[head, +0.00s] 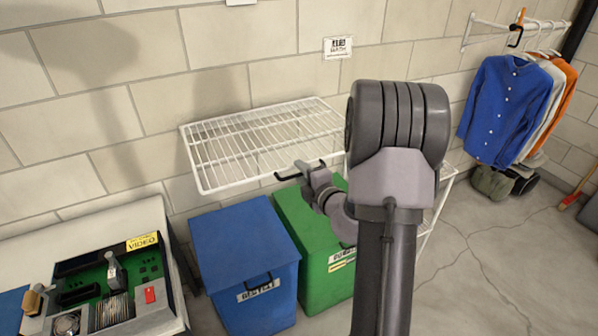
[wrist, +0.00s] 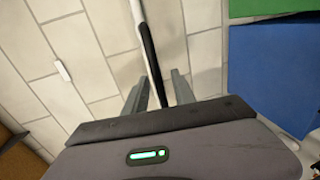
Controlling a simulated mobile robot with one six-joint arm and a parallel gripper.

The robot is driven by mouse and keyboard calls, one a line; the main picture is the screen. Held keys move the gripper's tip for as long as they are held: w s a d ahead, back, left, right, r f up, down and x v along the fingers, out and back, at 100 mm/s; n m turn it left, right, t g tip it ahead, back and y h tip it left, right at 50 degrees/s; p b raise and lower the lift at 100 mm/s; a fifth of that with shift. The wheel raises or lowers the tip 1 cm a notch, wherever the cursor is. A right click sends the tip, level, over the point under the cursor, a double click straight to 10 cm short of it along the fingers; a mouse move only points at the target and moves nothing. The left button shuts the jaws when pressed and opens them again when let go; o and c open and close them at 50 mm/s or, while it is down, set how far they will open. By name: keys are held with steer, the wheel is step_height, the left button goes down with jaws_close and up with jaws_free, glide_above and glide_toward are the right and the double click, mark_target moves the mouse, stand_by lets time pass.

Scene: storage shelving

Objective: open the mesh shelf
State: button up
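The mesh shelf (head: 262,135) is a white wire rack jutting from the wall in the head view, roughly level. A black handle (head: 285,177) sits on its front edge. My gripper (head: 304,170) is at that handle, partly hidden by its own wrist. In the wrist view, the two grey fingers of my gripper (wrist: 161,88) stand apart. The black handle (wrist: 150,52) runs between them, with a gap visible beside it, so the fingers look open around it. Whether either finger touches the handle is not clear.
A blue bin (head: 240,250) and a green bin (head: 292,225) stand below the shelf. Shirts (head: 505,105) hang from a rail at right. The floor (head: 490,260) at right is mostly clear.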

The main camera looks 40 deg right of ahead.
steer(key=shift+s+a, duration=0.1)
jaws_close()
